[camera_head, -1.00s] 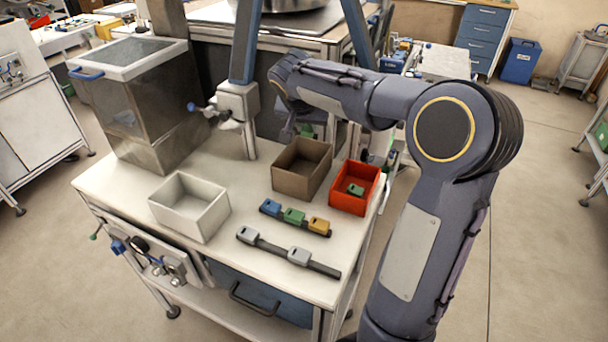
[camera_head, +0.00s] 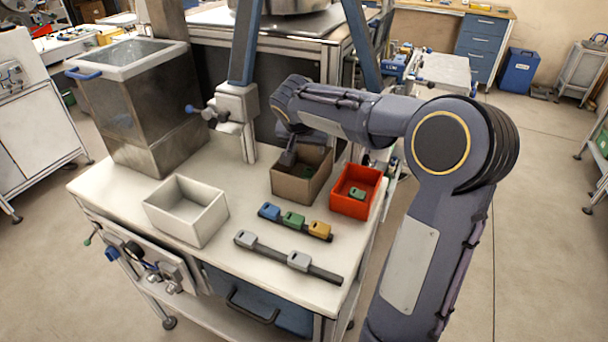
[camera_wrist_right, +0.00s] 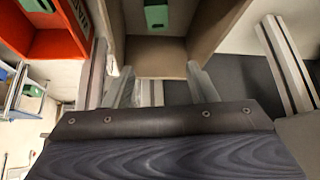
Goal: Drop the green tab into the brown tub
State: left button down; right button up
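The brown tub (camera_head: 294,187) stands on the white bench, left of the red tub. A green tab (camera_head: 308,171) shows inside the brown tub, partly hidden by its wall. In the right wrist view this green tab (camera_wrist_right: 157,15) is inside the brown tub (camera_wrist_right: 157,55), apart from the fingers. My right gripper (camera_wrist_right: 161,84) is open, with nothing between its fingers. In the head view my right gripper (camera_head: 288,158) is at the tub's left rim, largely hidden by my arm. My left gripper is out of view.
The red tub (camera_head: 350,207) holds another green tab (camera_head: 357,193). Blue, green and yellow tabs sit on a dark rail (camera_head: 295,223) in front. Grey tabs sit on a second rail (camera_head: 275,256). A white tub (camera_head: 185,221) stands at the left. A tall clear-sided bin (camera_head: 140,105) is behind it.

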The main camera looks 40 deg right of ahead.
jog(key=shift+r, duration=0.1)
jog(key=v, duration=0.7)
jog(key=shift+a+r, duration=0.15)
jog(key=shift+r, duration=0.15)
jog(key=shift+s, duration=0.15)
jog(key=s+a+f+n+y, duration=0.4)
jog(key=s+a, duration=0.5)
jog(key=s, duration=0.3)
jog(key=s+a+f+n+t+y, duration=0.1)
jog(key=s+a+f+n+y, duration=0.3)
jog(key=s+a+f, duration=0.3)
jog(key=s+a+y, duration=0.1)
jog(key=s+a, duration=0.1)
jog(key=s, duration=0.3)
jog(key=shift+s+a+f+n, duration=0.2)
jog(key=shift+s+a+n, duration=0.1)
